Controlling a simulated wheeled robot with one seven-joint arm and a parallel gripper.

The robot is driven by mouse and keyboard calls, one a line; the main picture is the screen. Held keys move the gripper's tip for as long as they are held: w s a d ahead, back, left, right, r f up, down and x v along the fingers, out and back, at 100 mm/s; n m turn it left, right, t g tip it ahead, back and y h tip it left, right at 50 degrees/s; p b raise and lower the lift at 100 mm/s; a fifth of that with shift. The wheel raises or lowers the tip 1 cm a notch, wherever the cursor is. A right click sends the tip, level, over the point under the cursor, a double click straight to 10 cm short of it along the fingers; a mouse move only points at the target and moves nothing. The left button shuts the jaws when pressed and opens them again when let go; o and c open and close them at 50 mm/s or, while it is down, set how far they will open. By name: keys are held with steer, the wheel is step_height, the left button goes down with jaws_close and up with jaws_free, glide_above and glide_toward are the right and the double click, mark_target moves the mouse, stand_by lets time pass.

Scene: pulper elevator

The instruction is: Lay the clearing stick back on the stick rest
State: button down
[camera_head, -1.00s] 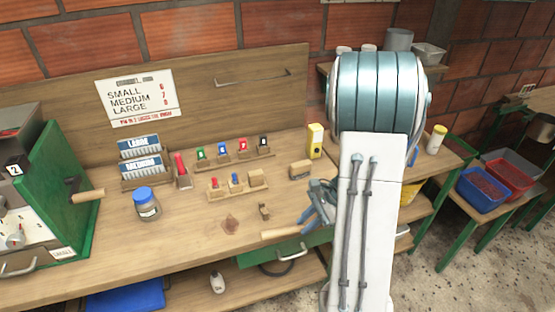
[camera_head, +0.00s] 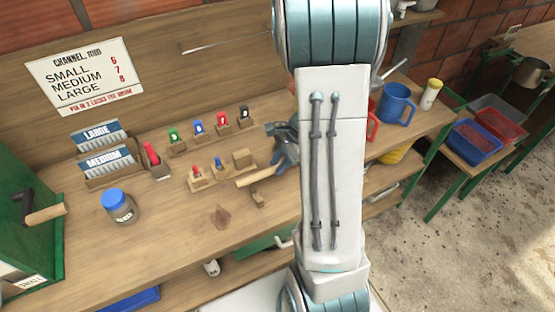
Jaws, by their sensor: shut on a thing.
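The clearing stick (camera_head: 257,177) looks like a short, pale wooden rod. My gripper (camera_head: 281,156) is shut on its right end, and the rod sticks out to the left. The gripper is partly hidden behind my white arm link.
Behind the stick are a small wooden block (camera_head: 243,159), a peg holder (camera_head: 198,181) and several coloured tags in stands (camera_head: 198,138). A blue-lidded jar (camera_head: 117,205) stands left. A blue mug (camera_head: 396,104) stands right. The front middle of the bench (camera_head: 175,240) is clear.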

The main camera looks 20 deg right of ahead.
steer(key=shift+f+b, duration=3.6)
steer(key=shift+f, duration=0.7)
steer(key=c, duration=1.2)
jaws_free()
steer(key=shift+c, duration=0.2)
